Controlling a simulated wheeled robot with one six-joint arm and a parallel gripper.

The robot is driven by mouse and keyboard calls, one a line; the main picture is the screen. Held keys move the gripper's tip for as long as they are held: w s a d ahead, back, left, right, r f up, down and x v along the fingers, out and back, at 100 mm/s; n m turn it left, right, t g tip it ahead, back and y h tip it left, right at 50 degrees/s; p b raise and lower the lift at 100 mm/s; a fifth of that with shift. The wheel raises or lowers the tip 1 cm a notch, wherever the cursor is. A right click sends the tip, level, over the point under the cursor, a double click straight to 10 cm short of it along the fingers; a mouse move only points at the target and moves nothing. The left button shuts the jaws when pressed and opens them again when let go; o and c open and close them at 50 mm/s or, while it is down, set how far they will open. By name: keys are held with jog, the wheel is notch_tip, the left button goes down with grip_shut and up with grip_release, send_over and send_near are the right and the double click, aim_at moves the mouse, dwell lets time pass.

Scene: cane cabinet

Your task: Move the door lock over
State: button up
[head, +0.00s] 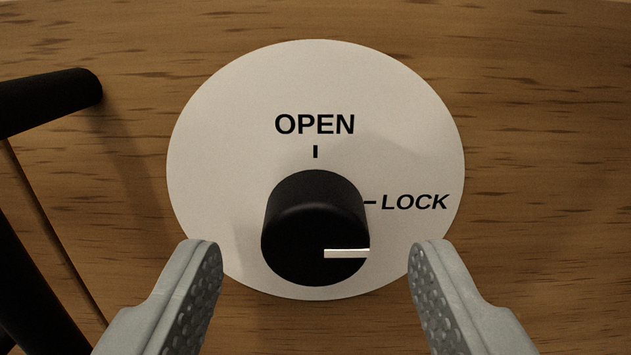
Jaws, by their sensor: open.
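The door lock is a round black knob (305,220) on a white round plate (220,150). The plate is marked OPEN at the top and LOCK at the right. The white line on the knob's face points right, toward the LOCK mark. My gripper (315,258) is open, with one grey finger to the left of the knob and one to the right. Gaps show between both fingers and the knob. The fingertips are level with the knob's lower half in the picture.
The plate sits on a brown wood-grain panel (540,130). A black bar-like handle (45,100) stands out at the left edge, near my left finger. A dark seam runs down the panel beside it. The right side is clear.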

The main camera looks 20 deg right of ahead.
jog(key=shift+x, duration=1.2)
jog(key=shift+c, duration=0.2)
jog(key=c, duration=0.9)
